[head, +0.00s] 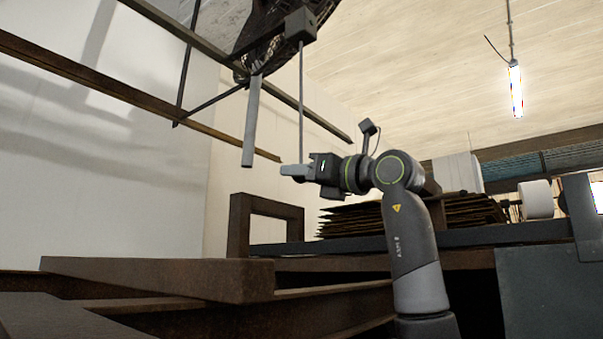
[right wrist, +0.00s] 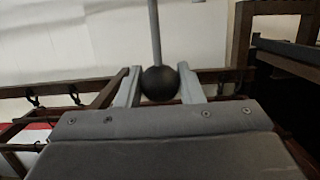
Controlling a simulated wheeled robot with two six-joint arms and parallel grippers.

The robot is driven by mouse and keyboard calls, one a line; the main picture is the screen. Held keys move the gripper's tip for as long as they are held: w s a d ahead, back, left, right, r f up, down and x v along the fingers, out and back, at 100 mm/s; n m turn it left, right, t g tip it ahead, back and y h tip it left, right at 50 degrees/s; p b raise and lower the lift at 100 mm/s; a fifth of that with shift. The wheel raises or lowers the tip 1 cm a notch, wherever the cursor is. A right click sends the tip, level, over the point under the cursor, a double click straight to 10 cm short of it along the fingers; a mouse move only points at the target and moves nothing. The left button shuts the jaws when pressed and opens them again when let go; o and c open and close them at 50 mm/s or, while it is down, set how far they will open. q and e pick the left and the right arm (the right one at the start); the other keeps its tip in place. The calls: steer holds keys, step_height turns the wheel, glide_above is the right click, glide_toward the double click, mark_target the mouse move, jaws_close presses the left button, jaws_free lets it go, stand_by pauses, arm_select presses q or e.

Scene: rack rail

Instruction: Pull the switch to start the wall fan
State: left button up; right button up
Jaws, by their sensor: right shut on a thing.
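The dark wall fan (head: 268,32) is at the top of the head view, partly cut off by the frame. A dark switch box (head: 300,24) sits beside it, and a thin grey pull rod (head: 301,95) hangs from it nearly straight down to my right gripper (head: 292,170). In the right wrist view a black ball (right wrist: 160,84) at the rod's lower end (right wrist: 154,35) sits between the two fingers of the right gripper. The gripper is shut on this ball; in the head view the fingers hide it. My left gripper is not in view.
A grey bar (head: 252,120) hangs just left of the pull rod. Brown rails (head: 90,75) run along the pale wall. Rusty beams (head: 150,277) and a stack of dark sheets (head: 410,214) lie below. The space right of the switch box is clear.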

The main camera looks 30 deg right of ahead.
steer(key=shift+f+b, duration=0.35)
steer(key=shift+f, duration=0.4)
steer(key=shift+r, duration=0.2)
steer(key=shift+r+p, duration=0.75)
steer(key=shift+r, duration=0.1)
steer(key=o, duration=1.1)
steer(key=shift+c, duration=0.2)
